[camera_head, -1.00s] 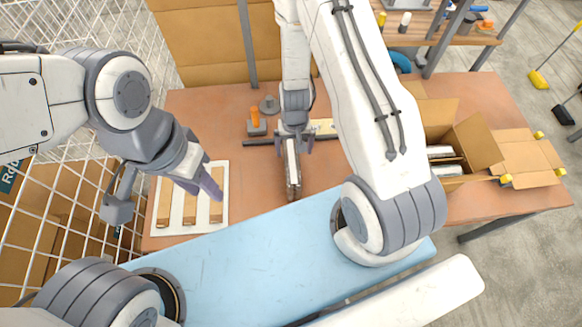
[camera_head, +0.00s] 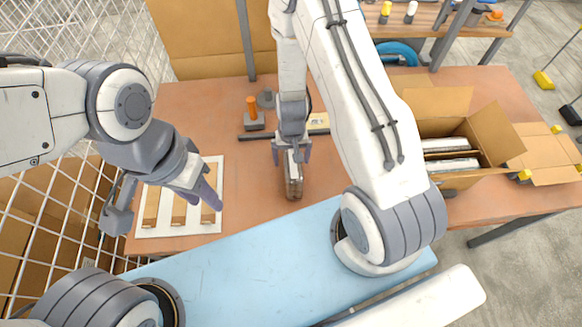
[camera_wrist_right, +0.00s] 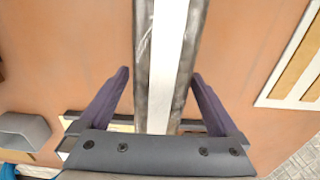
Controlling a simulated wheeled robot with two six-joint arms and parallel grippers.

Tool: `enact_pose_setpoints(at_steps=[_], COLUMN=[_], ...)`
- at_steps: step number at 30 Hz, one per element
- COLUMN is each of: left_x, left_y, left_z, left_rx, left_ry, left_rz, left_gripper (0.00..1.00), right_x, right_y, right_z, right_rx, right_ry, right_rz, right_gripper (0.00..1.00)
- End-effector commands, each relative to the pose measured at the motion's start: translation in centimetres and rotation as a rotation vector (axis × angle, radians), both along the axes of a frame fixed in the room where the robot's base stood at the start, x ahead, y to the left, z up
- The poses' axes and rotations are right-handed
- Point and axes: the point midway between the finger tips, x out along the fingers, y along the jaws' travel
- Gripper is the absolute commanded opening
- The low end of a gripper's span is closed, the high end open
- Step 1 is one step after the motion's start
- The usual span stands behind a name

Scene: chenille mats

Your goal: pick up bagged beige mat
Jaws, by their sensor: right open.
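A narrow item in clear, shiny wrap (camera_head: 294,180) with a white strip along it stands on the brown table, in the middle of the head view. In the right wrist view the wrapped item (camera_wrist_right: 168,60) runs up the middle of the picture; its mat colour does not show clearly. My right gripper (camera_head: 292,152) is above its far end. Its open purple fingers (camera_wrist_right: 165,98) lie on either side of the item, with a gap at each side. My left gripper (camera_head: 205,192) hangs over the white tray; its finger spacing is unclear.
The white tray (camera_head: 150,232) holds several beige strips at left. An open cardboard box (camera_head: 478,132) with wrapped packs stands at right. A dark bar (camera_head: 256,136) and an orange-topped stand (camera_head: 253,112) lie behind the item. A blue surface (camera_head: 250,260) borders the table's near side.

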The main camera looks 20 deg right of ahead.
Motion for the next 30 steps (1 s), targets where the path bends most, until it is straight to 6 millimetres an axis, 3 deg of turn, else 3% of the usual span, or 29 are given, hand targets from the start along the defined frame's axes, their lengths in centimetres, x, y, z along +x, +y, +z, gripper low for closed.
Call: enact_pose_setpoints(at_steps=[6, 12, 14, 23, 30], left_x=[0.0, 0.0, 0.0, 0.0, 0.0], left_y=[0.0, 0.0, 0.0, 0.0, 0.0], left_z=[0.0, 0.0, 0.0, 0.2, 1.9], left_rx=[0.0, 0.0, 0.0, 0.0, 0.0], left_ry=[0.0, 0.0, 0.0, 0.0, 0.0], left_rz=[0.0, 0.0, 0.0, 0.0, 0.0], left_gripper=[0.4, 0.4, 0.4, 0.4, 0.4], right_x=[0.0, 0.0, 0.0, 0.0, 0.0], right_y=[0.0, 0.0, 0.0, 0.0, 0.0], right_z=[0.0, 0.0, 0.0, 0.2, 2.0], right_rx=[0.0, 0.0, 0.0, 0.0, 0.0], right_ry=[0.0, 0.0, 0.0, -0.001, -0.001], right_rz=[0.0, 0.0, 0.0, 0.0, 0.0], right_gripper=[0.97, 0.21, 0.0, 0.0, 0.0])
